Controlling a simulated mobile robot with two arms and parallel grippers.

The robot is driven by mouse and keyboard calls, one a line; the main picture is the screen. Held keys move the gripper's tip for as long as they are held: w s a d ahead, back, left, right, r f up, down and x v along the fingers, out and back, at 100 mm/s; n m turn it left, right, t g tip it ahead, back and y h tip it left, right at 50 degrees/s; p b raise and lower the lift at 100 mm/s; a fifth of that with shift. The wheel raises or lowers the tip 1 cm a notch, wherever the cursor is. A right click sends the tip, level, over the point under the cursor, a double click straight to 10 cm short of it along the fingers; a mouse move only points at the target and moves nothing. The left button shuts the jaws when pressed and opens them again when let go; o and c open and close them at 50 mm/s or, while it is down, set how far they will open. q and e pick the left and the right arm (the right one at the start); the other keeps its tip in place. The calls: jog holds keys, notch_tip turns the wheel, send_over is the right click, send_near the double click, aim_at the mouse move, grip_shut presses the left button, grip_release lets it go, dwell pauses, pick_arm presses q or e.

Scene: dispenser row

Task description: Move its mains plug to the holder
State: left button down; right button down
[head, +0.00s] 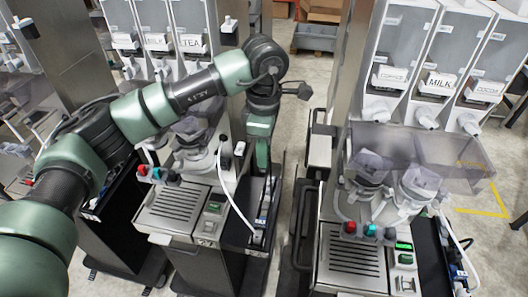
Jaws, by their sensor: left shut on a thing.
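The left dispenser (188,207) has a grey drip grate and coloured knobs. A white mains cable (234,206) curves down its right side to a narrow dark side tray with a socket strip (263,217). My left gripper (263,172) points down over the far part of this tray, to the right of the cable. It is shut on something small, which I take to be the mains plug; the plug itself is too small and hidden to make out. I cannot tell which part is the holder. My right gripper is not in view.
A second dispenser (353,256) stands to the right, with clear hoppers labelled MILK and COCOA, and a side tray with a white cable (464,246). A grey upright and dark rails stand between the machines. Free floor shows at the back, with a grey crate (314,38).

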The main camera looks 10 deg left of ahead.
pick_arm(q)
jog(key=shift+r, duration=0.7)
dwell(0.5)
jog(key=shift+r+p, duration=0.55)
jog(key=shift+r, duration=0.95)
